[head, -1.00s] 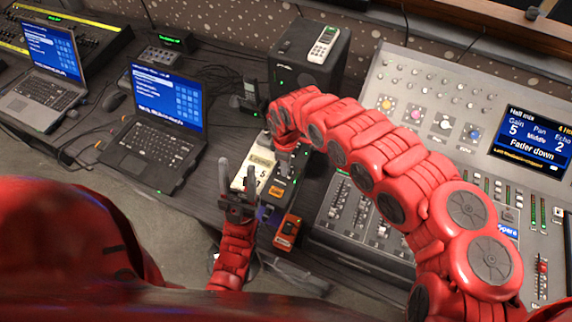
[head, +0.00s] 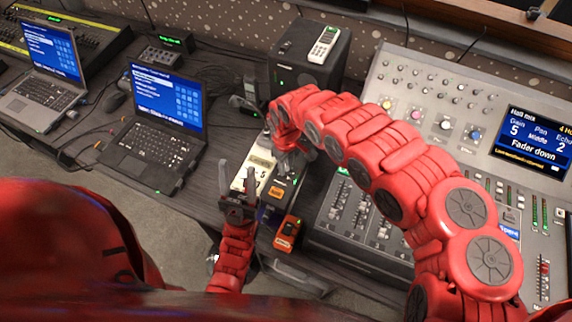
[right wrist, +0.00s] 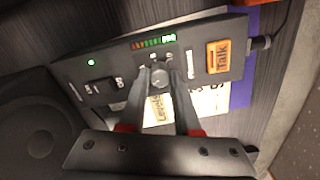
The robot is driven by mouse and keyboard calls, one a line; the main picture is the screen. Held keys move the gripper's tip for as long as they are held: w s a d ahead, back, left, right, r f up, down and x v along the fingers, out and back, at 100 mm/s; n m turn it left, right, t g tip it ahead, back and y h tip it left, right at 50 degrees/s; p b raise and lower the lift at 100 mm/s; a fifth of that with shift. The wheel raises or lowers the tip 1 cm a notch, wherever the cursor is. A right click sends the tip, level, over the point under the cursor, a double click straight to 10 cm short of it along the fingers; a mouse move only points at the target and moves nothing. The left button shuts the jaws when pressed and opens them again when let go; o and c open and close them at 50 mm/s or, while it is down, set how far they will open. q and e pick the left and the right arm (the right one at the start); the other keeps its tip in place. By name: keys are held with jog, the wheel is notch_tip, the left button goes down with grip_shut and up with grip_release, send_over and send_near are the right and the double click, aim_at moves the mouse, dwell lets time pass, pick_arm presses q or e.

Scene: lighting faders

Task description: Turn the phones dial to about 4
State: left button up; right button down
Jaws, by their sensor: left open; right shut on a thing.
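In the right wrist view, a dark control box (right wrist: 108,88) carries a small grey round dial (right wrist: 159,76) below a lit level meter. The fingertips of my right gripper (right wrist: 160,72) are closed on the dial, one on each side. The dial's pointer and scale are too small or covered to read. In the head view, the right gripper (head: 290,160) reaches down onto the dark box (head: 272,211), and its own wrist hides the dial. My left gripper (head: 238,188) is open and empty, fingers up, just left of the boxes.
The box has an orange Talk button (right wrist: 218,55) and a black rocker switch (right wrist: 101,86). An orange box (head: 287,233) stands close in front, a pale device (head: 249,170) close left. The mixing desk (head: 340,225) lies right; laptops (head: 160,130) stand left. A speaker (head: 309,55) is behind.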

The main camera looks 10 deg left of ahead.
jog(key=c, duration=0.6)
grip_release()
jog(key=shift+r, duration=0.15)
notch_tip(320, 180, up, 17)
jog(key=shift+r+b, duration=0.1)
jog(key=shift+b, duration=1)
